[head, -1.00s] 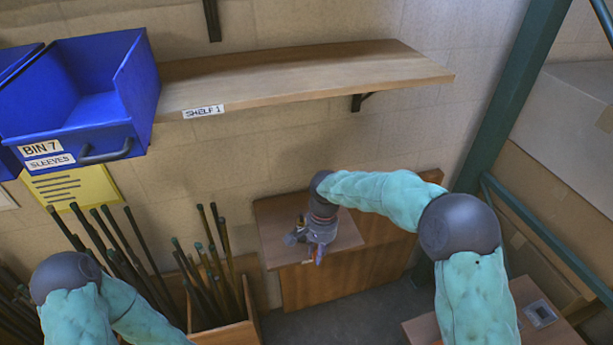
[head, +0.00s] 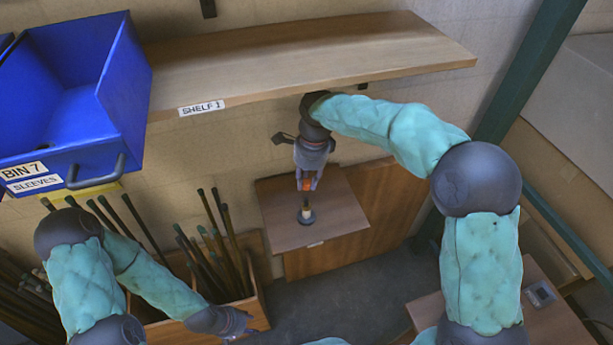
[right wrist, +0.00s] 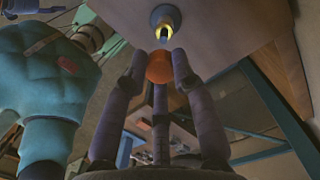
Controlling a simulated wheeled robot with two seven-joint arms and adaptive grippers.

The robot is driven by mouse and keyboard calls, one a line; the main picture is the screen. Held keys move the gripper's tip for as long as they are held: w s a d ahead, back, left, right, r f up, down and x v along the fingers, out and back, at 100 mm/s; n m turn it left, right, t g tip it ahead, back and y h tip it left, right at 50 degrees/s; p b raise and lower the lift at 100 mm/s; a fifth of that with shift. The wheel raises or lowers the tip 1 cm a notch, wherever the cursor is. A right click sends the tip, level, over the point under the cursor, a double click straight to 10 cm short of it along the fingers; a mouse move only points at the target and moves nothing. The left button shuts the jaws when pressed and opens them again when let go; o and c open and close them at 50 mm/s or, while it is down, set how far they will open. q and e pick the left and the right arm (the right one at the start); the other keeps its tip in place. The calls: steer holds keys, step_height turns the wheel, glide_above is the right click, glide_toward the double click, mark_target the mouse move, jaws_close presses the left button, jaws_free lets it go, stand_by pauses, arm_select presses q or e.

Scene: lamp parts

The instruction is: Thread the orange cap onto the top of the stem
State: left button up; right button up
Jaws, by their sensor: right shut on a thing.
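The orange cap (head: 307,185) is held between the fingertips of my right gripper (head: 306,178), which points down. In the right wrist view the cap (right wrist: 160,67) sits between the fingers of the right gripper (right wrist: 160,62). The stem (head: 306,209) stands upright on a dark round base on the small wooden table, just below the cap. In the right wrist view the stem (right wrist: 164,29) shows a bright yellow part just beyond the cap, apart from it. My left gripper (head: 236,322) is low, over the rod box; its fingers are too small to read.
A wooden shelf (head: 330,52) runs above the right gripper. A blue bin (head: 60,125) stands at the left. A wooden box (head: 258,305) with several dark rods is below it. The small table (head: 345,215) is clear around the stem.

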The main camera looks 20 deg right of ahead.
mark_target(306, 199)
steer(key=shift+f+b, duration=1.65)
steer(key=shift+f, duration=0.6)
steer(key=shift+r+p, duration=0.1)
steer(key=shift+p, duration=0.4)
steer(key=shift+f+b, duration=0.45)
steer(key=shift+f, duration=0.75)
stand_by(0.5)
steer(key=shift+o, duration=0.6)
jaws_close()
steer(key=shift+s+f, duration=0.1)
steer(key=shift+f, duration=0.15)
